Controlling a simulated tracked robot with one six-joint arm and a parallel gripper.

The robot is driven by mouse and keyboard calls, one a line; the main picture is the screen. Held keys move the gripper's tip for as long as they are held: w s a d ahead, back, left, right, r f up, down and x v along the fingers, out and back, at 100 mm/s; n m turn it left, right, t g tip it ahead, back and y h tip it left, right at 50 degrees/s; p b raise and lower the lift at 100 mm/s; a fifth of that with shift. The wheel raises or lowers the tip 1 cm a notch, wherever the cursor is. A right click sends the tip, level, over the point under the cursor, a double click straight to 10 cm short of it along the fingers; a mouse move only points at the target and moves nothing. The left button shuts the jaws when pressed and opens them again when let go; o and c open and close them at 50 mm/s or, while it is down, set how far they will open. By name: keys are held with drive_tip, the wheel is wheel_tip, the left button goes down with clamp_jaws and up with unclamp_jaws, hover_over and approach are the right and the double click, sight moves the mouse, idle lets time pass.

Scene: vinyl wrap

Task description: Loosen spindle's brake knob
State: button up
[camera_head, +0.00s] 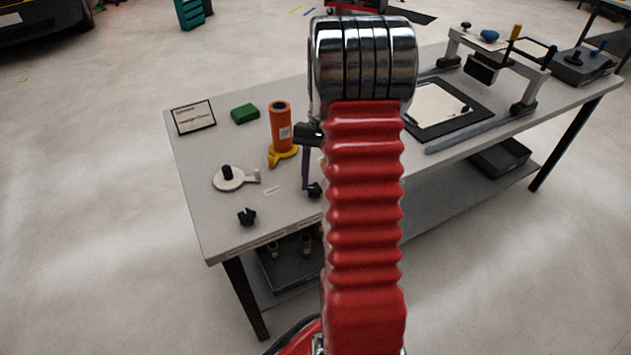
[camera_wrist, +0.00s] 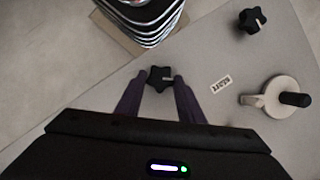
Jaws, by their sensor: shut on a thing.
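My gripper (camera_wrist: 159,84) has its two purple fingers on either side of a black star-shaped knob (camera_wrist: 159,76) and is shut on it. In the head view my gripper (camera_head: 309,176) hangs over the table, partly behind my red arm, with the dark knob (camera_head: 314,190) at its tip. I cannot tell what the held knob is fixed to or whether it touches the table. A second black star knob (camera_head: 246,216) is near the table's front left edge, and also shows in the wrist view (camera_wrist: 252,19). A cream disc with a black handle (camera_head: 230,179) has a side arm; no spindle is clearly identifiable.
An orange cylinder (camera_head: 281,126) stands in a yellow base (camera_head: 283,155), near a green block (camera_head: 245,113) and a framed card (camera_head: 193,117). A small printed label (camera_wrist: 218,85) lies beside the held knob. A press-like frame (camera_head: 490,65) occupies the table's right side.

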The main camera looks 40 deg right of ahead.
drive_tip(key=n, duration=0.2)
drive_tip(key=n+h, duration=0.1)
drive_tip(key=shift+w+a+r+n+g, duration=0.1)
drive_tip(key=shift+w+a+n+g, duration=0.1)
drive_tip(key=shift+w+n+g, duration=0.2)
drive_tip(key=n, duration=0.1)
drive_tip(key=n+h, duration=0.1)
drive_tip(key=n, duration=0.1)
drive_tip(key=shift+w+a+n+g, duration=0.1)
drive_tip(key=shift+a+n+g, duration=0.1)
drive_tip(key=shift+n+g, duration=0.15)
drive_tip(key=n, duration=0.1)
drive_tip(key=n+h, duration=0.1)
drive_tip(key=n, duration=0.1)
drive_tip(key=n+h, duration=0.1)
drive_tip(key=shift+a, duration=0.25)
drive_tip(key=shift+n+h, duration=0.4)
drive_tip(key=shift+n, duration=0.95)
drive_tip(key=shift+s, duration=0.2)
drive_tip(key=o, duration=1.1)
drive_tip(key=shift+c, duration=0.2)
